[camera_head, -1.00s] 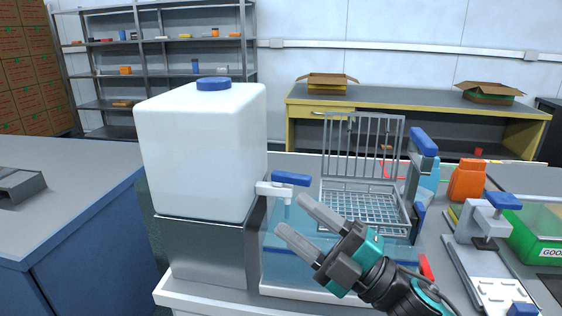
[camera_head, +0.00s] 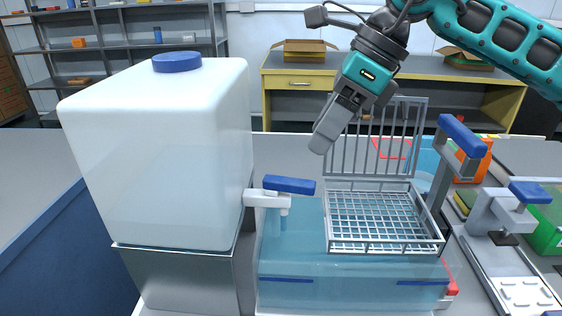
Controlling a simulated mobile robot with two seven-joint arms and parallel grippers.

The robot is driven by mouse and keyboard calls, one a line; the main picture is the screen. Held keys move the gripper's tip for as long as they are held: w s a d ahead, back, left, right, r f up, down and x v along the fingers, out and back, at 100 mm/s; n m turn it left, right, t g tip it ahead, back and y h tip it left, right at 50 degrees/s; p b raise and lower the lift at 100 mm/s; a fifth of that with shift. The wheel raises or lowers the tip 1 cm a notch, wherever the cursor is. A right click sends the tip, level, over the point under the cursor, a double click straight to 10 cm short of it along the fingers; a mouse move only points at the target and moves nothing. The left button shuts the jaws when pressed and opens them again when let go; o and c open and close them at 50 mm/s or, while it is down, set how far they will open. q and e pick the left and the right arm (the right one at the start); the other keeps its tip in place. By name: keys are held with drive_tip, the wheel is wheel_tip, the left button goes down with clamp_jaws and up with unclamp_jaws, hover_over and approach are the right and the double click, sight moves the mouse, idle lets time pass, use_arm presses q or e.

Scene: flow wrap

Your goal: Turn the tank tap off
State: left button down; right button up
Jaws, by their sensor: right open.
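The white tank (camera_head: 165,140) with a blue cap (camera_head: 177,62) stands on a grey metal stand (camera_head: 185,278) at the left. Its white tap (camera_head: 262,200) sticks out from the lower right side, with a blue handle (camera_head: 290,185) lying flat and pointing right. My right gripper (camera_head: 328,135) hangs above and to the right of the tap, clear of it. It is open and empty, seen nearly side-on, so its fingers overlap. My left gripper is not in view.
Below the tap is a clear bluish tub (camera_head: 340,290) with a wire basket (camera_head: 380,218) to the right.

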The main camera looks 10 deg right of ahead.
sight(299, 181)
drive_tip(key=shift+t+h, duration=0.4)
drive_tip(key=shift+h, duration=0.1)
drive_tip(key=x, duration=0.3)
drive_tip(key=w+d+x, duration=0.1)
drive_tip(key=x, duration=0.6)
drive_tip(key=shift+w+d+f+p, duration=0.3)
drive_tip(key=shift+w+f, duration=0.15)
drive_tip(key=shift+f, duration=0.1)
drive_tip(key=shift+c, duration=0.5)
clamp_jaws()
